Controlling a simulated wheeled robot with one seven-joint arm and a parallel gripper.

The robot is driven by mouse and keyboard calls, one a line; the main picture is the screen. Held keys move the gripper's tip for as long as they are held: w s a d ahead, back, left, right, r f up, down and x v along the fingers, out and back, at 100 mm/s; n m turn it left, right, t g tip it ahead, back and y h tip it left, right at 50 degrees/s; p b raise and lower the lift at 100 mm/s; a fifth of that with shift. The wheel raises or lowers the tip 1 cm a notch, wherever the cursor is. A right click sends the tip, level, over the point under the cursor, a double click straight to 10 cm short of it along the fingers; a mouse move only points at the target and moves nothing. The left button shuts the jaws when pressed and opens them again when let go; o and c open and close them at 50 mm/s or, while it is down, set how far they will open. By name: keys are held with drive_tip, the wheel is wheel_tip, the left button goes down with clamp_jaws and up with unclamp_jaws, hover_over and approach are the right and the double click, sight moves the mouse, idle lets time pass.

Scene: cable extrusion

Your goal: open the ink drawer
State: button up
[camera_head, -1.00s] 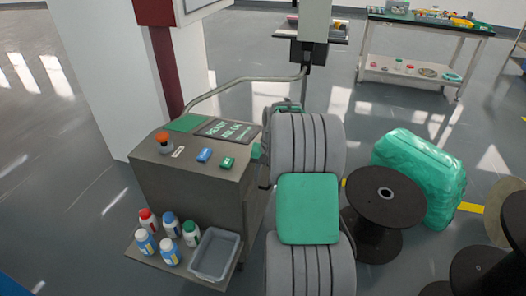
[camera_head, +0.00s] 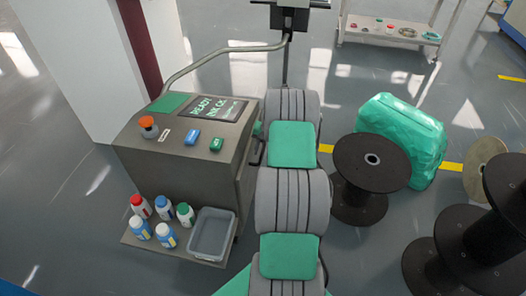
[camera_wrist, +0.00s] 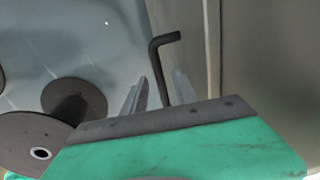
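The ink drawer appears to be in the grey printer cabinet (camera_head: 190,172), on its right side; I cannot tell how far it is open. In the wrist view, a black bent bar handle (camera_wrist: 154,55) stands out from a light grey panel (camera_wrist: 190,18). My gripper (camera_wrist: 160,80) has its two grey fingers apart, one on each side of the handle's long part. The handle's lower end is hidden behind the dark palm edge. I cannot tell whether either finger touches it. In the head view, my arm hides much of the cabinet's right side, and my gripper cannot be made out clearly.
Bottles (camera_head: 164,233) and a grey tray (camera_head: 209,228) stand on the cabinet's low shelf. A curved rail (camera_head: 222,54) rises from its top. Black spools (camera_head: 372,160) and a green wrapped bundle (camera_head: 402,125) stand to the right. Floor shows between arm and spools.

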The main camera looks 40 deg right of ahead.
drive_tip(key=shift+c, duration=0.4)
clamp_jaws()
idle(0.9)
